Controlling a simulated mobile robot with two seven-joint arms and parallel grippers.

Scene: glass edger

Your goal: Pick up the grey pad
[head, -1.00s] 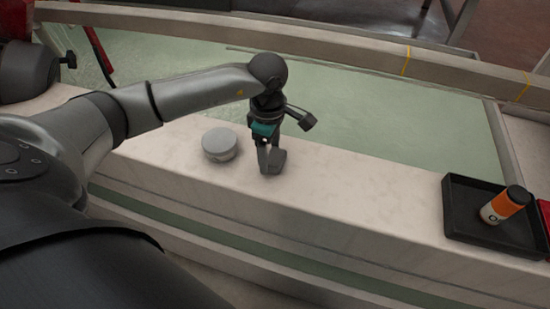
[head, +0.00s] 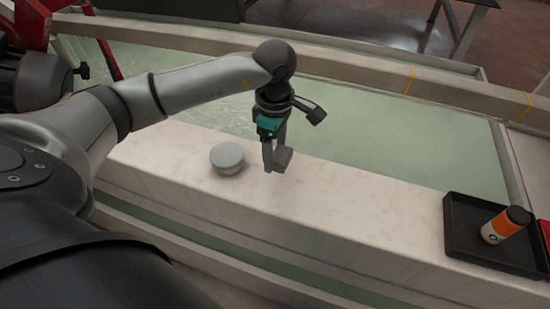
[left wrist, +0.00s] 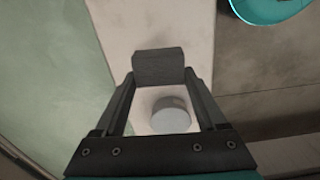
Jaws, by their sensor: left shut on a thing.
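My left gripper (head: 273,156) points down over the pale stone ledge (head: 340,200). It is shut on the grey pad (head: 283,158), a small dark grey block. In the left wrist view the grey pad (left wrist: 158,66) spans the space between the fingertips of my left gripper (left wrist: 157,84). The pad looks held just above the ledge, but the gap is hard to judge. My right gripper is not in view.
A round light grey container (head: 227,157) stands on the ledge left of my gripper; it also shows in the left wrist view (left wrist: 171,115). A black tray (head: 470,240) with an orange and white bottle (head: 505,225) sits at right. The ledge between is clear.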

